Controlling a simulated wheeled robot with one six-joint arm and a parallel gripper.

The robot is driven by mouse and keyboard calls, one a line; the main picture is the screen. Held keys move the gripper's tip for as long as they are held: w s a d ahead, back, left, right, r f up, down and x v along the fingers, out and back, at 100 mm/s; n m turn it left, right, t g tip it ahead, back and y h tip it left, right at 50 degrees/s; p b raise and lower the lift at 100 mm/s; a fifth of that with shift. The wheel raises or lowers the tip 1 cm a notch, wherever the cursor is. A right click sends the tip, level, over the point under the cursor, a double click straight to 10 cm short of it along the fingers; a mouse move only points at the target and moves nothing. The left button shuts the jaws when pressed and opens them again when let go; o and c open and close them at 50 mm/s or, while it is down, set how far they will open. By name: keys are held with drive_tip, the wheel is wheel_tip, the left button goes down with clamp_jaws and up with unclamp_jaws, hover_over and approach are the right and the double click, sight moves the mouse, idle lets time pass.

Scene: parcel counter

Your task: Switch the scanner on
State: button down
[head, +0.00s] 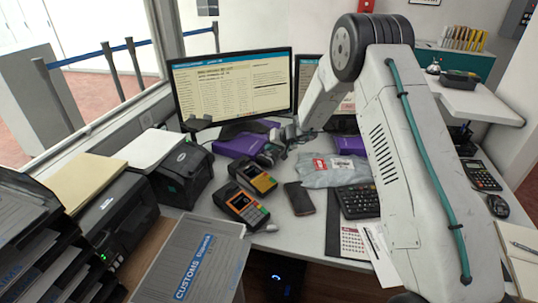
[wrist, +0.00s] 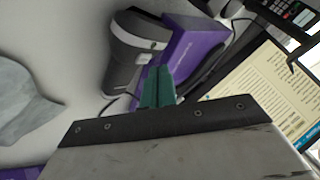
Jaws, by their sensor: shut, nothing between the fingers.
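A dark grey scanner (wrist: 133,50) with a pale band across it lies beside a purple box (wrist: 208,42) in the wrist view. In the head view the scanner (head: 268,156) is small and partly hidden near my gripper, next to the purple box (head: 236,146) in front of the monitor. My gripper (wrist: 158,82) has its teal fingers together, with nothing between them. The fingertips appear close to the near end of the scanner; I cannot tell whether they touch it. I cannot make out a lit indicator on the scanner.
A grey parcel bag (head: 328,174) lies right of the scanner. The monitor (head: 231,86) stands behind; a black printer (head: 181,176) is left.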

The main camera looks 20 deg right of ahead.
sight(271, 156)
drive_tip(key=shift+f, duration=0.25)
drive_tip(key=shift+f, duration=0.45)
idle(0.6)
drive_tip(key=shift+r, duration=0.9)
drive_tip(key=shift+r, duration=0.1)
wheel_tip(271, 156, up, 6)
drive_tip(key=shift+f, duration=0.1)
